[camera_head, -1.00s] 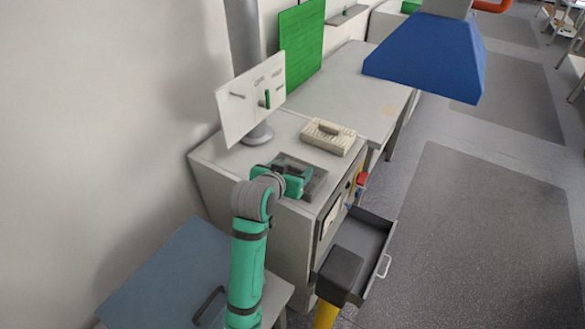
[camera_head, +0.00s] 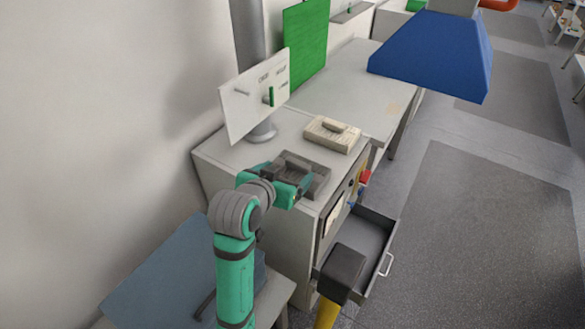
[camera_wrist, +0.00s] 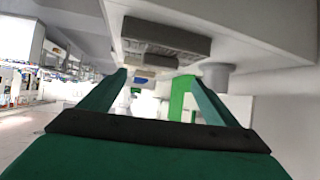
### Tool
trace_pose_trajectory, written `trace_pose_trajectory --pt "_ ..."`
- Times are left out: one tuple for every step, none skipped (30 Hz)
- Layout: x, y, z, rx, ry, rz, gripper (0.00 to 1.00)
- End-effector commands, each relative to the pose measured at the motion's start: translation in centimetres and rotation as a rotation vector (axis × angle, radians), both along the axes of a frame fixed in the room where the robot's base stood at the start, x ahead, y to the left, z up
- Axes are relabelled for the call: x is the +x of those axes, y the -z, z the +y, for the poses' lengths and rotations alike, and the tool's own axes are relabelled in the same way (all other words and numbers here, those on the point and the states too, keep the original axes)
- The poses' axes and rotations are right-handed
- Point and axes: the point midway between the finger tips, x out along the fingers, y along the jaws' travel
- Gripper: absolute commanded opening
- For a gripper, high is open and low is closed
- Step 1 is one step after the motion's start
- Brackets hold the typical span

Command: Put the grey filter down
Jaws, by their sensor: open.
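The grey filter (camera_head: 300,166) lies flat on the top of the pale cabinet (camera_head: 222,152), near its front. In the wrist view the grey filter (camera_wrist: 165,37) rests against the white cabinet surface, beyond my fingertips. My gripper (camera_head: 296,192) is at the near side of the grey filter, with its green fingers apart. In the wrist view nothing is between the fingers of my gripper (camera_wrist: 162,82). My gripper and arm hide part of the filter's near edge in the head view.
A cream filter (camera_head: 332,134) lies farther back on the cabinet. A grey pole with a white panel (camera_head: 253,95) stands at the left. An open drawer (camera_head: 372,233) sticks out at the right. A blue hood (camera_head: 432,60) hangs over the back right.

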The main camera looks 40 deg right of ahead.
Motion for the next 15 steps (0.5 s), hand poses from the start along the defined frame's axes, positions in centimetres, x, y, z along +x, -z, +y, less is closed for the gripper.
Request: trace_pose_trajectory --pt "-0.4 -0.5 0.7 -0.002 0.0 -0.003 0.83" --pt "-0.6 -0.7 1.0 -0.001 0.0 -0.002 0.83" --pt "-0.9 -1.0 1.4 -0.001 -0.002 -0.002 0.83" --pt "-1.1 -1.2 1.7 -0.001 -0.002 -0.002 0.83" --pt "-1.3 -1.3 1.9 -0.001 -0.001 -0.002 0.83" --pt "-1.4 -1.5 2.2 -0.002 0.0 -0.001 0.83" --pt "-1.6 -1.6 2.4 -0.002 0.0 -0.001 0.83" --pt "-1.7 -1.7 2.5 -0.001 0.0 -0.001 0.83" --pt "-1.8 -1.8 2.7 -0.001 0.0 -0.001 0.83" --pt "-1.8 -1.8 2.7 -0.001 0.0 -0.001 0.83" --pt "-1.9 -1.9 2.8 0.0 0.0 0.0 0.83" --pt "-1.9 -1.9 2.9 0.0 0.0 0.0 0.83" --pt "-1.9 -1.9 2.9 0.0 0.0 0.0 0.83" --pt "-1.9 -1.9 2.9 0.0 0.0 0.0 0.83" --pt "-1.9 -1.9 2.9 0.0 0.0 0.0 0.83"
